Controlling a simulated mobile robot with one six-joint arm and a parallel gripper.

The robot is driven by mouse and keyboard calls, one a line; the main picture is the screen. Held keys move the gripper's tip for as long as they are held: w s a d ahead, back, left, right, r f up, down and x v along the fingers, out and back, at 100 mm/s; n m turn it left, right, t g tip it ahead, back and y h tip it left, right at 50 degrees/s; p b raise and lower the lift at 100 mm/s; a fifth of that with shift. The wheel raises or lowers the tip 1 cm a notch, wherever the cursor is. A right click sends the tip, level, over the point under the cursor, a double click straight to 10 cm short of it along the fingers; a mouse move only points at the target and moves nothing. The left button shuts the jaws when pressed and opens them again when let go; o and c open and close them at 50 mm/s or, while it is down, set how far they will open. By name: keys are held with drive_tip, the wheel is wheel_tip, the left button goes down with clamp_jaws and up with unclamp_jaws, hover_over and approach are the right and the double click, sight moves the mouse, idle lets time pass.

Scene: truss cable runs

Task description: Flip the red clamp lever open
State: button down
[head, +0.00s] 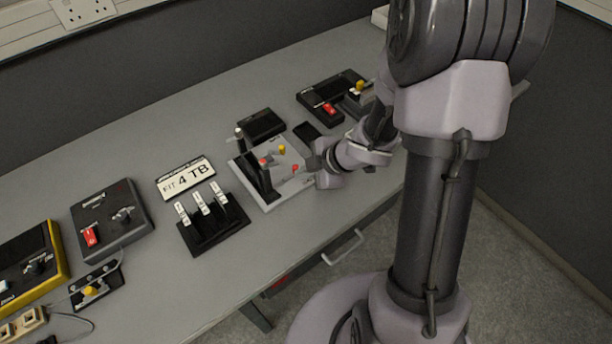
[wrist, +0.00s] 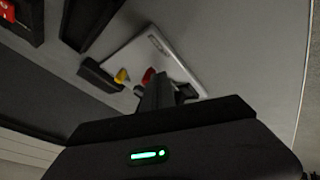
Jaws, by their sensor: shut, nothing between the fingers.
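A pale grey board (head: 270,196) on the bench carries small red and yellow parts and a dark upright block (head: 259,180). One red part (head: 295,168) is close to my gripper (head: 311,163); another red part (head: 263,162) is by the dark block. I cannot tell which is the clamp lever. In the wrist view my gripper (wrist: 155,85) is shut and empty, in front of the board (wrist: 158,42). A red part (wrist: 149,75) shows just beside the fingertips, partly hidden, with a yellow part (wrist: 121,76) to its left. Contact and lever position are unclear.
Three white-tagged levers (head: 202,204) on a black base stand left of the board, with a sign (head: 185,179) behind. A grey box with a red switch (head: 90,236) is further left. A dark box (head: 331,97) is behind.

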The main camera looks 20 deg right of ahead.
drive_tip(key=shift+r+p, duration=0.15)
drive_tip(key=shift+p, duration=0.4)
drive_tip(key=shift+w+d+n+p, duration=0.1)
drive_tip(key=shift+w+n+p, duration=0.05)
drive_tip(key=shift+n+p, duration=0.2)
